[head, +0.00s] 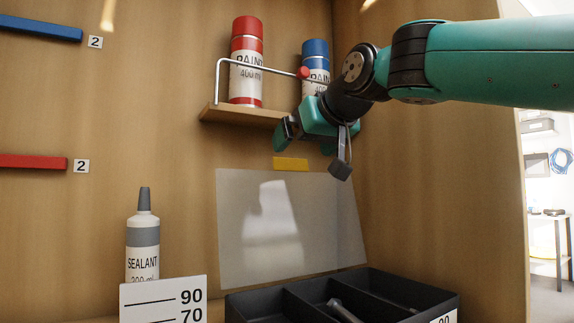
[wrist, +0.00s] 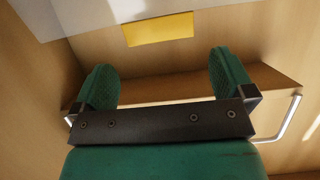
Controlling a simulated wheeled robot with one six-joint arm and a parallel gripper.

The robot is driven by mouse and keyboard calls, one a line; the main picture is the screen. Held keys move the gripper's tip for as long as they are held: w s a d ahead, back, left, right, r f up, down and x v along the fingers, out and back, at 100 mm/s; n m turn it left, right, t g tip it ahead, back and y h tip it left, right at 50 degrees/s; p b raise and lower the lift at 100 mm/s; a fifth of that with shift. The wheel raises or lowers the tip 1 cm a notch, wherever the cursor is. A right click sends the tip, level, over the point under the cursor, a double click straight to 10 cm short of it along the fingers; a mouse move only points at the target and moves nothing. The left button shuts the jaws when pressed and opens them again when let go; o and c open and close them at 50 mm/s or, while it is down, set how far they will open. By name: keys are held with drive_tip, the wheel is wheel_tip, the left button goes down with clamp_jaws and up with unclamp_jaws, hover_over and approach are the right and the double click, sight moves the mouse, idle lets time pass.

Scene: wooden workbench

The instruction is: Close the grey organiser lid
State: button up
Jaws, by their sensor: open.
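The organiser (head: 268,306) is a dark tray with compartments at the bottom of the head view. Its pale translucent lid (head: 330,225) stands open, leaning up at the back. A yellow tab (head: 290,164) sits at the lid's top edge; it also shows at the top of the wrist view (wrist: 158,28), beside the pale lid (wrist: 100,8). My gripper (head: 305,145) is above the lid's top edge, near the tab and apart from it. In the wrist view its two green fingers (wrist: 165,78) are spread with nothing between them.
A wooden shelf (head: 213,113) with a wire rail (head: 217,80) holds a red paint can (head: 246,60) and a blue one (head: 315,52), close behind my gripper. A sealant bottle (head: 143,240) and a number card (head: 163,301) stand left of the organiser. A bolt (head: 343,311) lies inside it.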

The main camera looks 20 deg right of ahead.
sight(287, 162)
drive_tip(key=x, duration=0.8)
drive_tip(key=c, duration=1.1)
drive_tip(key=shift+s, duration=0.15)
